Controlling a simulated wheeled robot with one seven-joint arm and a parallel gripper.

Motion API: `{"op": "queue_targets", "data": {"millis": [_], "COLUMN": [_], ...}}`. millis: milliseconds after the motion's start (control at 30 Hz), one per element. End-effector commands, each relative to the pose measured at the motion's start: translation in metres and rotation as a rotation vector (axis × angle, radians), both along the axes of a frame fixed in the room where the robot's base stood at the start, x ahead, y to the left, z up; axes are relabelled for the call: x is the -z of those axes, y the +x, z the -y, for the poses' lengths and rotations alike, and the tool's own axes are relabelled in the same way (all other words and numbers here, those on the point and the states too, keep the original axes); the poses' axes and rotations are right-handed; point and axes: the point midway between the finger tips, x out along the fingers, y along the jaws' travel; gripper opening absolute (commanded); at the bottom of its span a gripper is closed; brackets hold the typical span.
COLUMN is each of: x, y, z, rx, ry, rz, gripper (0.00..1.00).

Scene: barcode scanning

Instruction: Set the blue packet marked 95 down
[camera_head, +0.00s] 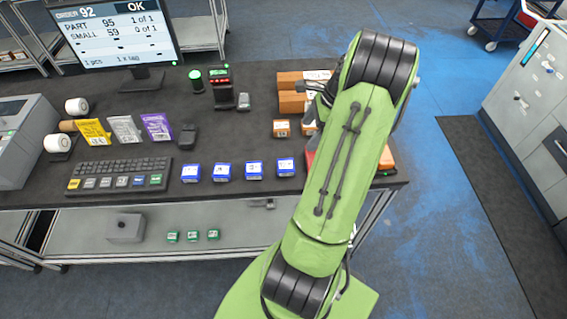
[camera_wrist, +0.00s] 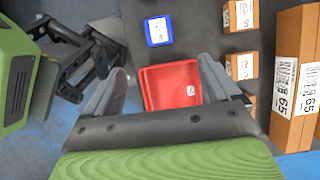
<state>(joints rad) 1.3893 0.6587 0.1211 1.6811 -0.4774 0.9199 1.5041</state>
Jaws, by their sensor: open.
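Several blue packets stand in a row at the table's front, one of them the rightmost blue packet (camera_head: 286,167). A blue packet (camera_wrist: 158,30) also shows at the top of the wrist view. Their markings are too small to read, so I cannot tell which is 95. My gripper (camera_wrist: 161,78) is open, with no packet visible between its fingers. Its fingers are on either side of a red tray (camera_wrist: 172,72), which holds no blue packet that I can see. In the head view my arm hides most of the gripper and the tray.
Cardboard boxes (camera_wrist: 282,75) stand to the right in the wrist view. A keyboard (camera_head: 120,174), a scanner stand (camera_head: 222,88) and a monitor (camera_head: 115,33) are on the dark table. The monitor reads PART 95, 1 of 1. Small green packets (camera_head: 193,236) lie on the lower shelf.

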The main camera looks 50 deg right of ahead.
Motion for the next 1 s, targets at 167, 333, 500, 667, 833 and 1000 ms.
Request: {"op": "queue_targets", "data": {"millis": [167, 333, 500, 667, 833, 1000], "x": [0.041, 0.079, 0.098, 0.124, 0.144, 0.144], "y": [0.013, 0.024, 0.031, 0.038, 0.044, 0.044], "z": [-0.013, -0.023, -0.028, -0.036, -0.041, -0.041], "rx": [-0.005, -0.005, -0.005, -0.006, -0.005, -0.005], "ry": [0.007, 0.005, 0.002, 0.004, 0.000, -0.001], "rz": [-0.002, -0.003, -0.001, -0.003, -0.002, -0.001], "gripper": [0.89, 0.89, 0.89, 0.89, 0.89, 0.89]}}
